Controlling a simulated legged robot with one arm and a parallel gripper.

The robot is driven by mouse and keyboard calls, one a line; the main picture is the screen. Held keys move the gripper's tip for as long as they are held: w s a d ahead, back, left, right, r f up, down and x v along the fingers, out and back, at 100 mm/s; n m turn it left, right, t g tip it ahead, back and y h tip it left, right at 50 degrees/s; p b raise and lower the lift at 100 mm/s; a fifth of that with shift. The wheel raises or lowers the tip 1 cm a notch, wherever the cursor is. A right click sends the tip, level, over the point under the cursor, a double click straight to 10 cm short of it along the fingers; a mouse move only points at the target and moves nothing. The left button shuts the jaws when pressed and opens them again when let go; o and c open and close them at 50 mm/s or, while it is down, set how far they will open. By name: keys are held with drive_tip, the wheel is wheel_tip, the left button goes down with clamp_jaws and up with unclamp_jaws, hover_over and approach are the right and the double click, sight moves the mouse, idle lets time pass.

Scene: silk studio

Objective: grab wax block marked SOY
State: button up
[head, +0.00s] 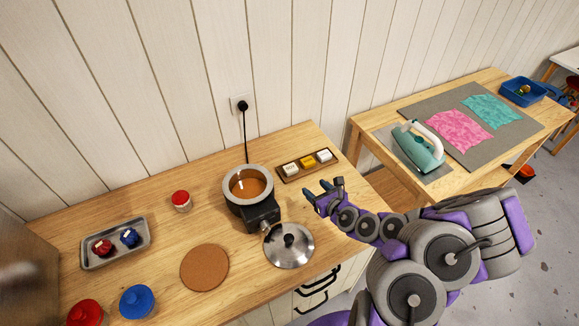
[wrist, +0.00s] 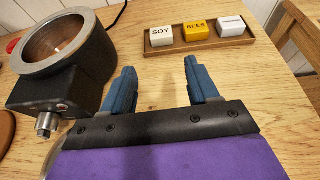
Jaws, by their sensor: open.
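The wax block marked SOY (wrist: 160,37) is a cream cube at the left end of a wooden tray (wrist: 208,42). In the head view the SOY block (head: 291,168) sits in the same tray (head: 306,167) against the wall side of the wooden counter. A yellow block marked BEES (wrist: 195,31) is in the middle and a white block (wrist: 231,27) at the right; its label is too small to read. My gripper (wrist: 158,77) is open and empty, its two blue fingers pointing towards the tray, apart from the blocks. It also shows in the head view (head: 323,199), in front of the tray.
A melting pot (wrist: 60,60) with amber liquid stands close left of my gripper. Its steel lid (head: 289,246) and a cork mat (head: 205,267) lie nearer the front. A black cord (head: 245,130) runs up to the wall socket. Bare counter lies between my fingers and the tray.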

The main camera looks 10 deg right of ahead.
sight(293, 175)
drive_tip(key=shift+d+f, duration=0.2)
drive_tip(key=shift+f, duration=0.2)
drive_tip(key=shift+w+f, duration=0.15)
drive_tip(key=b+x, duration=0.2)
drive_tip(key=x, duration=0.2)
drive_tip(key=shift+w+a+f, duration=0.1)
drive_tip(key=shift+a, duration=0.1)
drive_tip(key=shift+b+x, duration=1.65)
drive_tip(key=shift+x, duration=2.05)
drive_tip(key=b+x, duration=0.2)
drive_tip(key=x, duration=0.2)
drive_tip(key=shift+w+f, duration=0.2)
drive_tip(key=shift+f, duration=0.1)
drive_tip(key=shift+w+a+b, duration=0.25)
drive_tip(key=shift+b, duration=0.05)
drive_tip(key=c, duration=0.7)
